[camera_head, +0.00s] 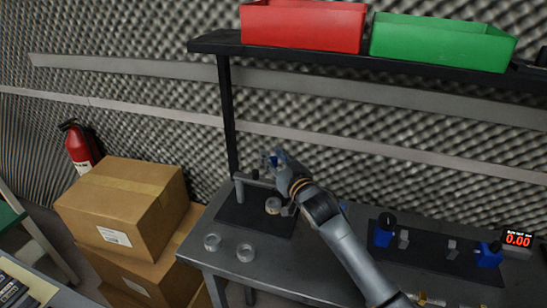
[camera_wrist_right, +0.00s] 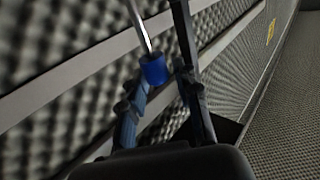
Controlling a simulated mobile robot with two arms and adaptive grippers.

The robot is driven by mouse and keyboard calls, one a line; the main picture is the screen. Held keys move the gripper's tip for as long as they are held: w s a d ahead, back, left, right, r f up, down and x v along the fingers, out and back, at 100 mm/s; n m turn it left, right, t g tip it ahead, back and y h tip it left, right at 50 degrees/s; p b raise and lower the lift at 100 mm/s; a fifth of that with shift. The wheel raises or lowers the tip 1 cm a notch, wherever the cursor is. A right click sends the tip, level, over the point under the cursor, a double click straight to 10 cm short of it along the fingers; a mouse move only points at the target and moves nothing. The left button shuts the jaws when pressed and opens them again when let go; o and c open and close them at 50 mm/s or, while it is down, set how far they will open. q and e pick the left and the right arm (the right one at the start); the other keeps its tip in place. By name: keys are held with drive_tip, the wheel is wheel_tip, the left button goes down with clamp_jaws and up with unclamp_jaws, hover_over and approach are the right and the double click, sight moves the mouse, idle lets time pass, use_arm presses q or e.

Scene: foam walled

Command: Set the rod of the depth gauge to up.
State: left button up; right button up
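The depth gauge looks like the stand on the dark mat at the left end of the bench, with a grey post (camera_head: 239,191) and a small round part (camera_head: 273,206); my right arm hides some of it. In the right wrist view a thin silver rod with a blue cylindrical end (camera_wrist_right: 153,70) shows between the fingers. My right gripper (camera_head: 273,160) is above this stand. In the right wrist view its fingers (camera_wrist_right: 160,88) are apart, with space visible beside the blue end, so it looks open. My left gripper is not in view.
Two clear round dishes (camera_head: 229,247) stand at the bench's front left. A second dark mat (camera_head: 427,262) to the right bears blue and grey fixtures beside a red digital display (camera_head: 518,240). A shelf (camera_head: 340,67) with a red bin (camera_head: 303,25) and a green bin (camera_head: 440,43) overhangs the bench. Cardboard boxes (camera_head: 120,205) stand left.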

drive_tip(key=shift+f, duration=0.1)
drive_tip(key=shift+s+d, duration=0.15)
drive_tip(key=shift+s, duration=0.05)
drive_tip(key=v, duration=1.1)
drive_tip(key=shift+s, duration=0.25)
drive_tip(key=shift+d, duration=0.1)
